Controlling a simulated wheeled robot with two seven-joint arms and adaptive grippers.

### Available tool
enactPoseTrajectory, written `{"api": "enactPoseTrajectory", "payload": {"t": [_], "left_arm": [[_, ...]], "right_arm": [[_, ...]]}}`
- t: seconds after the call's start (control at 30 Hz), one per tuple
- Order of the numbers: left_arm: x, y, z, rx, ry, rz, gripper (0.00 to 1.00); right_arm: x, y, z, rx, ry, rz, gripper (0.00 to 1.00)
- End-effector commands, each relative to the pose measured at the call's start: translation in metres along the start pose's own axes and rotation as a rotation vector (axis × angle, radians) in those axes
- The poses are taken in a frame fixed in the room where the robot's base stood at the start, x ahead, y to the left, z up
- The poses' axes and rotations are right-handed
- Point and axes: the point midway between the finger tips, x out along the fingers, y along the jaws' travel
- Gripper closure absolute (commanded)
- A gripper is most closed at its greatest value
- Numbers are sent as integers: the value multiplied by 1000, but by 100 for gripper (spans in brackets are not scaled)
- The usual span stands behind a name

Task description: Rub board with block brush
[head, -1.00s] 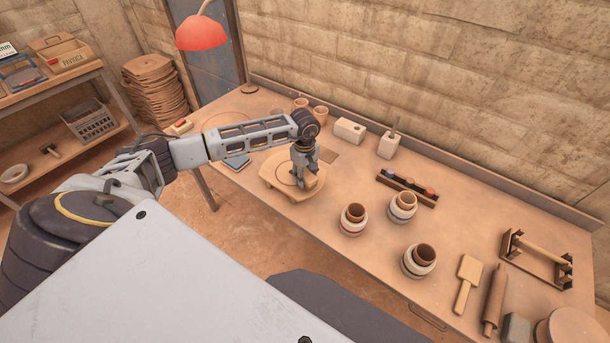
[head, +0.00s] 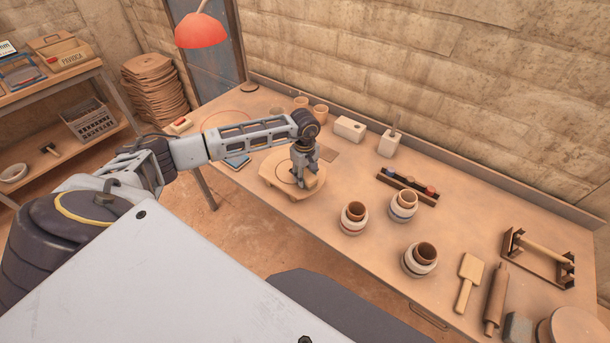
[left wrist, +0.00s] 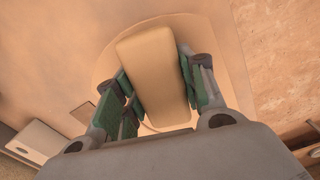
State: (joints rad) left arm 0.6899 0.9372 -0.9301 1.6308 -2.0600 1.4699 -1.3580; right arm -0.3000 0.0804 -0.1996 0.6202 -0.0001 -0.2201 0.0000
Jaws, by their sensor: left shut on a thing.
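The round wooden board (head: 279,186) lies on the workbench, left of the middle in the head view. A dark ring is marked on its top. My left gripper (head: 307,180) is over the right part of the board, pointing down. It is shut on the tan block brush (left wrist: 153,70), which fills the space between the green-padded fingers in the left wrist view. The brush (head: 312,184) is low over the board; its underside is hidden, so I cannot tell whether it touches. The board (left wrist: 105,55) shows behind the brush in the left wrist view. My right gripper is not in view.
Several nested pots (head: 353,217) stand on the bench to the right of the board. A rack with coloured pieces (head: 407,187) and a white block (head: 349,130) lie behind. A paddle (head: 468,282) and rolling pin (head: 496,299) lie further right. A red lamp (head: 201,31) hangs above the back left.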

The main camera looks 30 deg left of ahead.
Motion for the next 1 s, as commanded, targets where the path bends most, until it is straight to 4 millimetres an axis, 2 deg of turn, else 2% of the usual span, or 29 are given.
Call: {"api": "enactPoseTrajectory", "payload": {"t": [1.0], "left_arm": [[11, 0, -1, -1, 0, 0, 82]], "right_arm": [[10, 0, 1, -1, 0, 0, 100]]}}
